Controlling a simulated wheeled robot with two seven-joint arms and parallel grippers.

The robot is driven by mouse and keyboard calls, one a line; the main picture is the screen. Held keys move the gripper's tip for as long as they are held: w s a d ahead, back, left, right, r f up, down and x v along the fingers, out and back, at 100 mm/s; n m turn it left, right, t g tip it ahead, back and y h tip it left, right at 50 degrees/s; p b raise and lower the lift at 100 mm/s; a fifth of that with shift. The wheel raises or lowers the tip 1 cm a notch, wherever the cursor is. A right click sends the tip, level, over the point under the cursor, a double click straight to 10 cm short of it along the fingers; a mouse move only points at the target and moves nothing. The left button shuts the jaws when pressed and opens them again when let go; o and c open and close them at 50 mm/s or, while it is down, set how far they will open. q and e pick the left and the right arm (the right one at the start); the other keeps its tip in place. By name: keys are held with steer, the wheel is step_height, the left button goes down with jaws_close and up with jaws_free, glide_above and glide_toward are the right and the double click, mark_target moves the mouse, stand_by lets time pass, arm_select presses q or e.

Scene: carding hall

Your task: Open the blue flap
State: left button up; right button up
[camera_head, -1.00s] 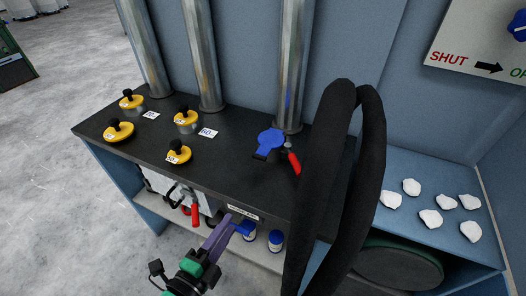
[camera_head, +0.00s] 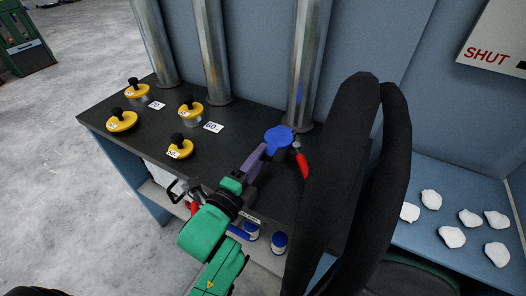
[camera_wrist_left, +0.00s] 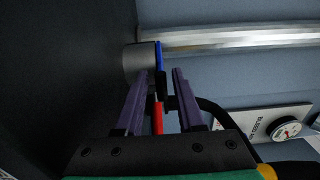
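The blue flap (camera_head: 278,137) sits on the dark bench top at the foot of the right metal pipe and looks closed. In the left wrist view the blue flap (camera_wrist_left: 159,55) shows edge-on against a grey round fitting (camera_wrist_left: 139,61). My left gripper (camera_head: 263,150) has its purple fingers at the flap's near left edge. In the wrist view the left gripper (camera_wrist_left: 163,72) is open, with the flap's edge in line with the gap between its fingertips; I cannot tell whether they touch. A red-handled clamp (camera_head: 301,162) stands right of the flap. My right gripper is not in view.
A thick black loop (camera_head: 348,170) rises close right of the red handle. Several yellow knobbed caps (camera_head: 122,121) stand on the bench's left. Blue-lidded jars (camera_head: 279,242) are on the shelf below. White lumps (camera_head: 452,237) lie on a blue surface at right.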

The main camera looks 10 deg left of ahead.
arm_select(q)
steer(key=shift+x, duration=1.05)
steer(key=shift+s, duration=0.1)
jaws_close()
steer(key=shift+f, duration=0.2)
